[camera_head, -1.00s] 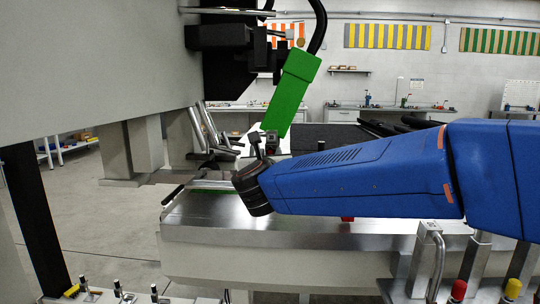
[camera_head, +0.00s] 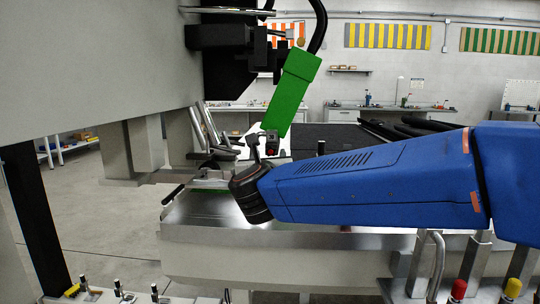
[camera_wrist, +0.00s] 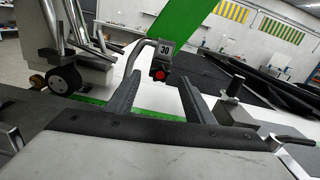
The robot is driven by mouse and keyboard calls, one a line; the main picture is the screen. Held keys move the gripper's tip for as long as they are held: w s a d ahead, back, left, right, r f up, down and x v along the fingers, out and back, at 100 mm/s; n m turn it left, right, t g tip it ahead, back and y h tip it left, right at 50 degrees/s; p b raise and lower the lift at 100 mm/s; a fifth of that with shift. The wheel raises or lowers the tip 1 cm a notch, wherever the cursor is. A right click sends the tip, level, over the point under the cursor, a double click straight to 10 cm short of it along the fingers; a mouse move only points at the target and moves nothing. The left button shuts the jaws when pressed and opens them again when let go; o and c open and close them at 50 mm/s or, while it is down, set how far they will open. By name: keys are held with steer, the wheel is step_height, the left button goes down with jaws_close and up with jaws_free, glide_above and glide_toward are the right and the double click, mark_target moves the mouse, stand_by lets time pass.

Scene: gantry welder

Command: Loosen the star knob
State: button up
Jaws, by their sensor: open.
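No star-shaped knob can be picked out for sure. In the wrist view my gripper (camera_wrist: 157,92) is open, its two grey fingers apart with nothing between their tips. Beyond the tips, roughly between them in the picture, is a small dark block with a red round end (camera_wrist: 159,74) under a plate marked 30 (camera_wrist: 165,50), beside a bent grey rod. In the head view this block (camera_head: 270,143) shows just below the green torch body (camera_head: 293,92). My fingers are mostly hidden there behind my dark wrist.
A black wheel-like part (camera_wrist: 63,78) stands left of my fingers in the wrist view. A short dark post (camera_wrist: 235,88) stands to the right. A metal bench edge (camera_head: 300,240) runs below my arm. Red (camera_head: 458,290) and yellow (camera_head: 513,288) capped handles stand at the front right.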

steer(key=s, duration=1.4)
steer(key=shift+s+a, duration=0.25)
glide_toward(271, 151)
steer(key=w, duration=0.8)
steer(key=shift+r, duration=0.1)
stand_by(0.4)
steer(key=c, duration=1)
